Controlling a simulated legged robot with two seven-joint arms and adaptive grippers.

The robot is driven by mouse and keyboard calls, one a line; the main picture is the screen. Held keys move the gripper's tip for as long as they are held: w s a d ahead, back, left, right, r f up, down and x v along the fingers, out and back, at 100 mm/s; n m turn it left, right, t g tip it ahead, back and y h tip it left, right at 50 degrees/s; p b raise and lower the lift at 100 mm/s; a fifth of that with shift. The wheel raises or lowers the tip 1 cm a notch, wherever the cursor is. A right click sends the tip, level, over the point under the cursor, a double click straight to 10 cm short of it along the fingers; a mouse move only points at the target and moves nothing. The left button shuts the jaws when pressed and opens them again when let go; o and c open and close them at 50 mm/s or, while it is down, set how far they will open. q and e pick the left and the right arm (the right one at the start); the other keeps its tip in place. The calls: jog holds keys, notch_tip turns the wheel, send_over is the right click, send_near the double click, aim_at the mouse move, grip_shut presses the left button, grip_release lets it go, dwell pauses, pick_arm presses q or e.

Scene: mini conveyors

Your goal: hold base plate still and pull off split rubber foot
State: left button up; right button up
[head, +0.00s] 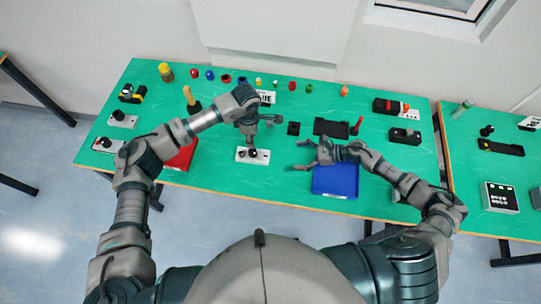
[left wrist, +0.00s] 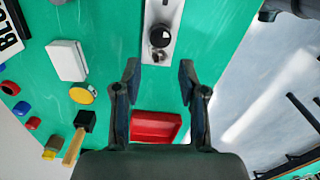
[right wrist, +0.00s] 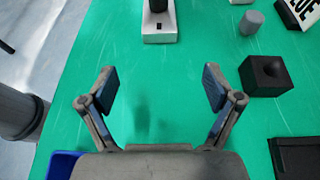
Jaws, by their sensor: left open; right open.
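A white base plate (head: 241,157) lies near the front middle of the green table, with dark round parts on top. In the left wrist view the plate (left wrist: 176,14) carries a black knob-like part (left wrist: 160,36); I cannot tell whether this is the split rubber foot. My left gripper (head: 262,130) is open and empty above the plate, its fingers (left wrist: 159,72) near the plate's end. My right gripper (head: 302,155) is open and empty, to the right of the plate. In the right wrist view the plate (right wrist: 160,35) lies ahead of the open fingers (right wrist: 159,84), apart from them.
A red tray (head: 180,158) is left of the plate, and a blue bin (head: 336,182) is below my right gripper. A black block with a hole (right wrist: 266,75) sits right of the plate. Several small coloured parts line the back. Green table between plate and right gripper is clear.

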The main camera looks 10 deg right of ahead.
aim_at(270, 158)
jog(key=x, duration=0.5)
jog(key=shift+w+f, duration=0.15)
jog(key=shift+w, duration=0.05)
jog(key=x, duration=0.5)
jog(key=r+x, duration=0.1)
jog(key=x, duration=0.2)
jog(key=shift+s+a, duration=0.2)
jog(key=shift+a, duration=0.1)
jog(key=shift+d+f, duration=0.1)
jog(key=shift+d, duration=1)
jog(key=c, duration=0.7)
jog(key=shift+a, duration=0.15)
jog(key=c, duration=0.4)
jog(key=shift+a, duration=0.2)
jog(key=c, duration=0.4)
jog(key=shift+a, duration=0.65)
jog(key=shift+s+d+f, duration=0.1)
jog(key=shift+d+f, duration=0.1)
jog(key=shift+d, duration=0.55)
pick_arm(q)
jog(key=shift+d+f, duration=0.15)
jog(key=shift+d, duration=0.05)
